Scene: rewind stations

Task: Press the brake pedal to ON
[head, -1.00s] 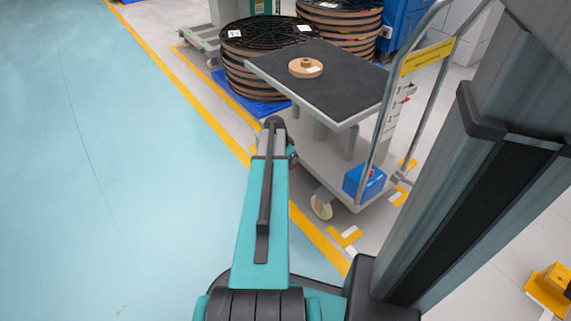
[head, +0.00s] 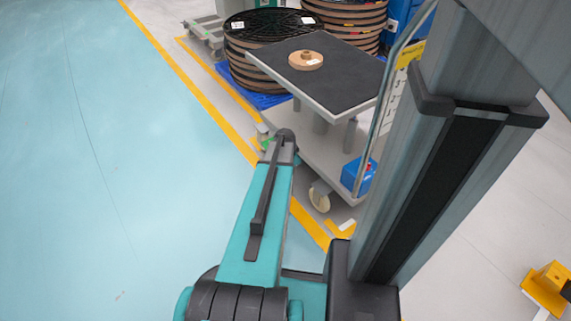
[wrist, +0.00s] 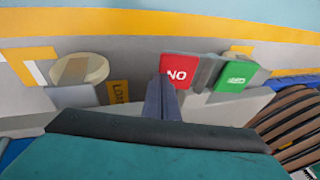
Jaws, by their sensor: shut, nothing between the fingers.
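The brake pedal shows in the wrist view as a red pad (wrist: 180,69) with white letters that read upside down as ON. Just right of it is a green pad (wrist: 236,76) with upside-down lettering, apparently OFF. My gripper (wrist: 161,82) is shut and empty. Its fingertips overlap the lower left edge of the red pad in the picture. I cannot tell whether they touch it or how far it is pressed. In the head view the gripper and the red pad are hidden by my arm.
The grey trolley (head: 340,82) carries a small brown spool (head: 305,60) on its dark top. A caster (head: 319,197) and a blue box (head: 357,176) are low on it. Large cable reels (head: 262,78) stand behind. The blue floor (head: 90,190) at left is clear.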

